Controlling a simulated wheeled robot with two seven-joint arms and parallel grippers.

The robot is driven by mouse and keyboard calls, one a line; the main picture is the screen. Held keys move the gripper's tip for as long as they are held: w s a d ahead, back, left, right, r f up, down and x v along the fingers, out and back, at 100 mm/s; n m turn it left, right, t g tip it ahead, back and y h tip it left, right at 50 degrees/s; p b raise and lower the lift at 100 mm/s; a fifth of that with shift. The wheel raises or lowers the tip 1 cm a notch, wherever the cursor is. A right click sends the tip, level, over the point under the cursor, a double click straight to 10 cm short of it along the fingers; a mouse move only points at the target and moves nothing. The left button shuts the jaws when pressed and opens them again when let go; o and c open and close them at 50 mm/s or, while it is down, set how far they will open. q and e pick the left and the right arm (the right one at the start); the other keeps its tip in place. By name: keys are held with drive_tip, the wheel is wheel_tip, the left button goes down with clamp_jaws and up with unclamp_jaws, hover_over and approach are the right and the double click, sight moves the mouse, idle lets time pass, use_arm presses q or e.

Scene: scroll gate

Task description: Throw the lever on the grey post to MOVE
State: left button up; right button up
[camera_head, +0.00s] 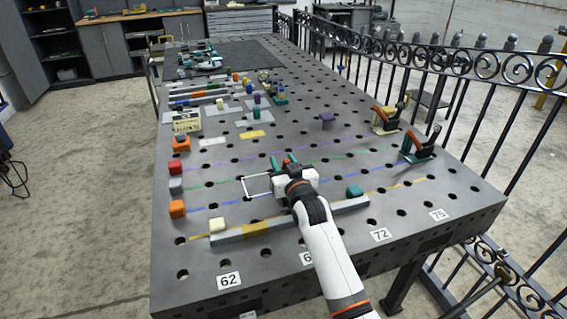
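My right gripper (284,161) is over the middle of the perforated grey table, its arm coming in from the bottom. My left gripper is out of view. I cannot clearly pick out a lever on a grey post or read the word MOVE. A small grey block (175,187) sits at the left table edge between a red block (174,167) and an orange block (177,208). A yellowish card with dark print (187,121) stands farther back; its text is too small to read.
Two clamps with upright handles, one nearer (421,146) and one farther (386,118), stand at right. A purple-topped piece (327,120) stands mid-table. A grey bar (230,235) lies in front, with a teal block (354,191) nearby. A black railing (480,88) lines the right side.

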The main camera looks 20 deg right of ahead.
clamp_jaws()
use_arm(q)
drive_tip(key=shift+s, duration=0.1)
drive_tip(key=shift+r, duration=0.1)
